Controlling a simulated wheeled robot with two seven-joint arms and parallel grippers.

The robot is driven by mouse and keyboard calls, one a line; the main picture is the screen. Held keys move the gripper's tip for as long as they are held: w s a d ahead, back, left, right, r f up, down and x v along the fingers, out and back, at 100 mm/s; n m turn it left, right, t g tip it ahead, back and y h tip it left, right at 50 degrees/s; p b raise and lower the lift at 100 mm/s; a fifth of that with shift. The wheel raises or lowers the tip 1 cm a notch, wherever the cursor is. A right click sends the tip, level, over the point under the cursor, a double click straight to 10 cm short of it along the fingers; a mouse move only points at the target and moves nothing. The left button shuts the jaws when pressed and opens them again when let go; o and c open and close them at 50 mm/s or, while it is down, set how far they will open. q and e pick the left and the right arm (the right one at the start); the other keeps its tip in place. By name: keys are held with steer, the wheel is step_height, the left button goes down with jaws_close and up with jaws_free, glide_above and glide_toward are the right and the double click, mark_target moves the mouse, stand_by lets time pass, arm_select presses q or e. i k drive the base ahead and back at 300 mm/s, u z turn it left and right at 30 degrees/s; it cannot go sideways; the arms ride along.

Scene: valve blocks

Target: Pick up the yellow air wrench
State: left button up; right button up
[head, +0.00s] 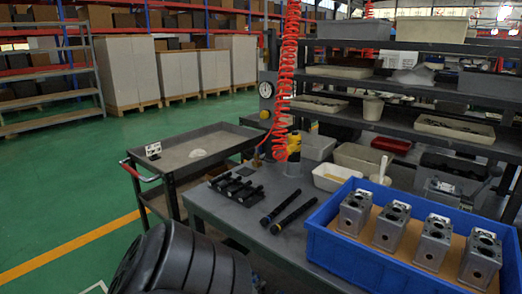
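The yellow air wrench (293,147) is at the back of the grey workbench, at the lower end of a red coiled hose (290,55). It looks upright, and the hose comes down to it from above. It is small in the view, so I cannot tell whether it hangs free or touches the bench. Its lower part is dark and hard to make out. Neither of my grippers is in view, and nothing is seen holding the wrench.
A blue crate (335,257) with several grey valve blocks (393,224) fills the bench's right side. Black tools (292,212) lie on the bench (228,208) before the wrench. White bins (331,178) stand right of it, a cart (190,150) left. A dark ribbed shape fills the lower left foreground.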

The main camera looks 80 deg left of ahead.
mark_target(295, 142)
steer(key=z, duration=1.25)
steer(key=k, duration=1.55)
steer(key=u, duration=1.2)
